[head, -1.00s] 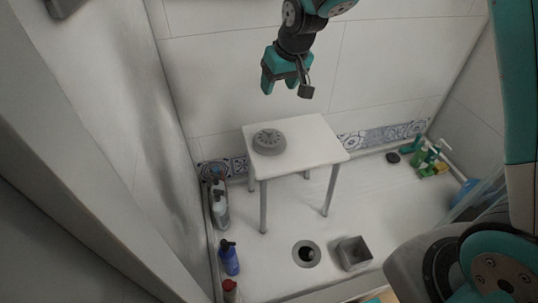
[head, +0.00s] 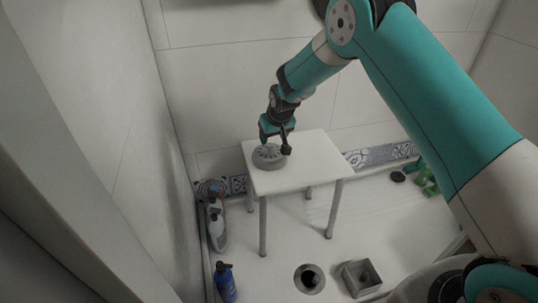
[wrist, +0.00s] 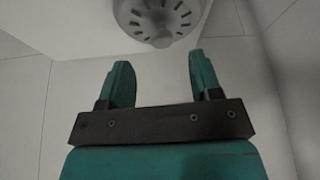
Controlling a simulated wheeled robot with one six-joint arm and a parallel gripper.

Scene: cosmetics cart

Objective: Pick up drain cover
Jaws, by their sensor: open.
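The drain cover (head: 268,157) is a round grey disc with slots around its top. It lies on the left part of the small white table (head: 315,160). In the wrist view the drain cover (wrist: 160,18) shows at the top edge, partly cut off, beyond the fingertips. My gripper (head: 275,138) is just above the cover in the head view and hides part of its far side. In the wrist view my gripper (wrist: 160,72) has its two teal fingers apart, with nothing between them.
A round floor drain hole (head: 309,279) and a grey square box (head: 361,277) are on the floor in front of the table. Bottles (head: 217,225) and a blue spray bottle (head: 225,282) stand along the left wall. Green items (head: 427,178) are at right.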

